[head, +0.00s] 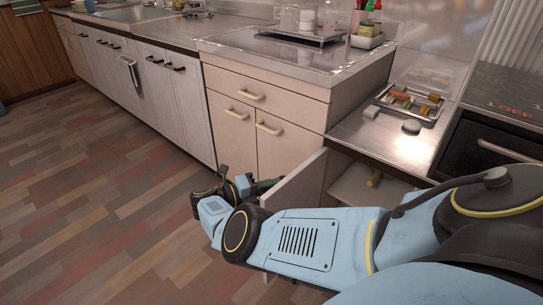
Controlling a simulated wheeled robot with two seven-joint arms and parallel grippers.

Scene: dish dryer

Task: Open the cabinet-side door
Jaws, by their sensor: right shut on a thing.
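The cabinet-side door (300,181) is a pale panel standing ajar below the lower steel counter. It is swung outward, and the cabinet interior (350,190) shows to its right. My right arm reaches in from the lower right, across the front of the door. My right gripper (262,185) is at the door's outer left side, shut, apparently on the door's handle. The handle and the fingertips are mostly hidden by the wrist and dark finger parts. The lower part of the door is hidden by my arm. My left gripper is not in view.
A beige cabinet with a drawer (268,93) and two closed doors stands left of the open door. On the lower counter (350,125) are a tray of small items (410,102) and a round grey object (411,128). A dark oven (495,145) is at right. The floor at left is clear.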

